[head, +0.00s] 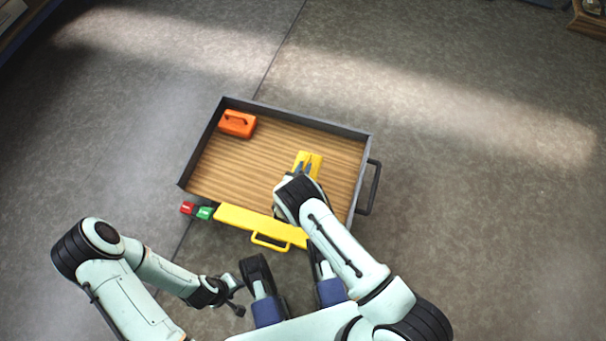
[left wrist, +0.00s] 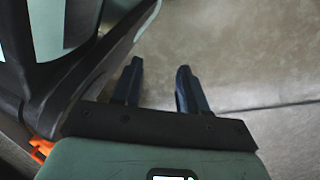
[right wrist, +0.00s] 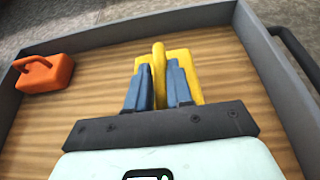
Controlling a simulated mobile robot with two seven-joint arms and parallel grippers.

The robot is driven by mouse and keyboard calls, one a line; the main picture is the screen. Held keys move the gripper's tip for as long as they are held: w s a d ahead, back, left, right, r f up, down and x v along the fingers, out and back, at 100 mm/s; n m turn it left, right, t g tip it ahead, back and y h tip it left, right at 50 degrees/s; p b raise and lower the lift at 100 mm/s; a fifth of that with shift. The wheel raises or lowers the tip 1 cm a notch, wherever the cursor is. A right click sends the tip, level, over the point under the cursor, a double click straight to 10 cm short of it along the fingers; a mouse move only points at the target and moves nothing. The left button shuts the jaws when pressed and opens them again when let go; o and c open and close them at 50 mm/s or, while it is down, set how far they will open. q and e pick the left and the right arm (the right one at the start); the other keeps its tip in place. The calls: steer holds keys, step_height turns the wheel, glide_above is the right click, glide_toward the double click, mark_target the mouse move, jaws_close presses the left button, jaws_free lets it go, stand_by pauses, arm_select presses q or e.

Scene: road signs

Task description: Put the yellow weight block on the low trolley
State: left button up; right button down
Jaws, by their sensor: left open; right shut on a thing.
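The low trolley (head: 245,170) has a wooden deck inside a grey rim, in the middle of the head view. The yellow weight block (head: 315,160) is over the right part of its deck, inside the rim. My right gripper (head: 306,168) is shut on the block's upright yellow grip. The right wrist view shows the block (right wrist: 183,62) between and behind the blue fingers (right wrist: 158,85). I cannot tell whether its underside touches the deck. My left gripper (head: 238,292) is outside the trolley, at the lower left. The left wrist view shows its fingers (left wrist: 158,85) apart and empty.
An orange block with a handle (head: 238,123) stands in the trolley's back left corner. A yellow front panel (head: 260,224) has red (head: 187,208) and green (head: 204,213) pieces beside it. A dark handle (head: 370,188) juts from the right side. Mid-deck is clear.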

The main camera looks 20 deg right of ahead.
steer(key=shift+w+f+b, duration=0.1)
steer(key=shift+f+b, duration=0.85)
steer(key=shift+f, duration=1.55)
arm_select(q)
steer(key=shift+g, duration=0.8)
steer(key=s, duration=0.1)
steer(key=s+f, duration=0.2)
steer(key=s, duration=0.1)
steer(key=shift+a, duration=0.25)
arm_select(e)
steer(key=c, duration=1)
jaws_free()
steer(key=shift+f, duration=0.1)
arm_select(q)
steer(key=shift+r, duration=0.1)
arm_select(e)
steer(key=shift+s+a, duration=0.1)
steer(key=shift+s, duration=0.1)
arm_select(q)
steer(key=w+r+t+p, duration=0.3)
steer(key=w+r+p, duration=0.1)
steer(key=w, duration=0.3)
steer(key=shift+w+d+r, duration=0.15)
steer(key=shift+d, duration=0.3)
arm_select(e)
steer(key=v, duration=1.2)
